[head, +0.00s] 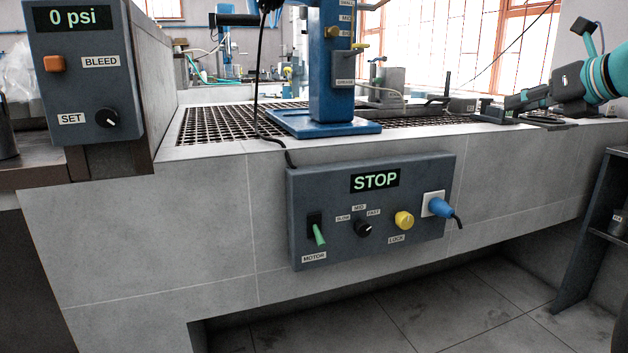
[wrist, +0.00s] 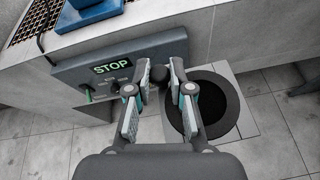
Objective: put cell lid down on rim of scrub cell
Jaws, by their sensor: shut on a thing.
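My gripper (wrist: 160,72) is shut in the wrist view, its two fingers on either side of a small dark knob (wrist: 158,74). Beyond and to the right of the fingers is a dark round disc (wrist: 204,104) with a light square border. It looks like the cell lid, but its join to the knob is hidden. In the head view my gripper (head: 513,103) is at the right, over the bench's far right end as pictured, with flat dark pieces close around it. I cannot pick out the scrub cell or its rim in either view.
The grey bench (head: 130,235) carries a grating (head: 205,125) and a blue machine stand (head: 332,75). A control panel (head: 335,235) reading STOP juts from its front, with a blue plug. A pressure box (head: 85,85) reads 0 psi. A dark shelf (head: 588,240) stands right.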

